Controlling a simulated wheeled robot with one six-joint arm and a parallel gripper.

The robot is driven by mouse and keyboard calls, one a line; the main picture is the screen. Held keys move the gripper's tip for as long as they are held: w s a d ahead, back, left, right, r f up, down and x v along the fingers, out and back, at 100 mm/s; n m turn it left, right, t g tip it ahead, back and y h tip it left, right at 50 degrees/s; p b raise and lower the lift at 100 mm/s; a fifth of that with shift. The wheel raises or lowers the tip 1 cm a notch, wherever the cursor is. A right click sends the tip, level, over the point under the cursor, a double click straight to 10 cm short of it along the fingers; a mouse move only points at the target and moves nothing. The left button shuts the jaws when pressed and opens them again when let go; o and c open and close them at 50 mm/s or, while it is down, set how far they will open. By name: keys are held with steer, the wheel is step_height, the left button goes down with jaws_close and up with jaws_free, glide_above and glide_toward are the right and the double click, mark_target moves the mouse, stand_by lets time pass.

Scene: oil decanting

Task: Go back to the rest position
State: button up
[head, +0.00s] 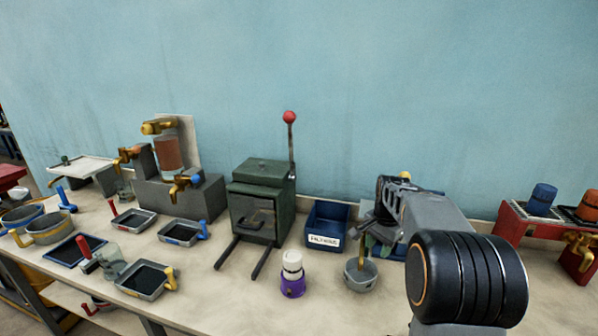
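My arm reaches in from the lower right of the head view. My gripper (370,241) points down just above a small grey cup (361,279) on the bench. The fingertips are small and partly hidden by the arm, so I cannot tell whether they are open or shut, or touching the cup.
A purple and white bottle (292,281), a blue labelled bin (326,227) and a green press (259,207) with a red-knobbed lever stand left of my gripper. Several trays and pots fill the bench's left. A red rack (514,221) stands at right.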

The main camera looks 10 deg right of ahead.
steer(key=s+a+n+t, duration=0.1)
steer(key=s+a+n, duration=0.5)
steer(key=s, duration=0.4)
steer(key=s+a+n+t, duration=0.2)
steer(key=s+a+n, duration=0.3)
steer(key=s, duration=0.6)
steer(key=shift+s+a+r+n, duration=0.15)
steer(key=shift+a+r+n, duration=0.25)
steer(key=shift+a, duration=0.35)
steer(key=shift+o, duration=0.3)
